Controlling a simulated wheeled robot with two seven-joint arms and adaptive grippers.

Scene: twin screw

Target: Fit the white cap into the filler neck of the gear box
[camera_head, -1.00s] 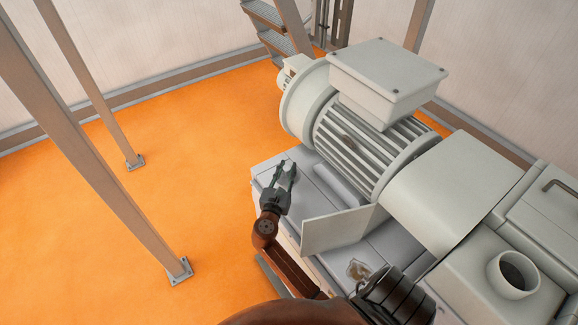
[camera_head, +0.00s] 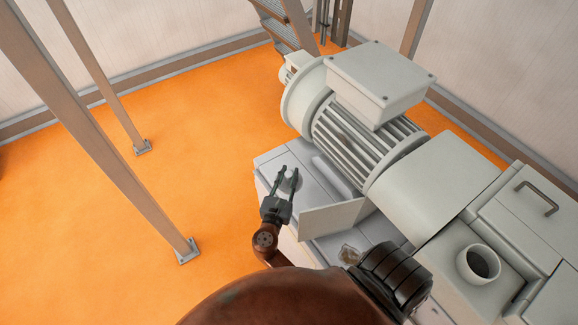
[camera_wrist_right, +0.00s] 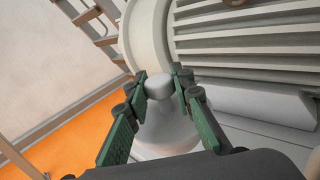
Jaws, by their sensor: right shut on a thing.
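The white cap (camera_head: 290,175) sits between the fingers of my right gripper (camera_head: 287,174), over the pale base plate beside the motor. In the right wrist view, the cap (camera_wrist_right: 160,87) is a small pale knob between the green fingertips, and the gripper is shut on it. A wider white shape (camera_wrist_right: 165,130) shows below the knob; I cannot tell whether it is part of the cap. I cannot tell whether the cap touches the plate. The filler neck (camera_head: 479,263) is a round, open collar on the gear box (camera_head: 448,282), far to the right of the gripper. My left gripper is out of view.
The finned motor (camera_head: 365,140) with its square terminal box (camera_head: 380,80) stands beyond the gripper. An upright pale panel (camera_head: 332,218) stands between the gripper and the gear box. Posts (camera_head: 130,150) rise from the open orange floor at left.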

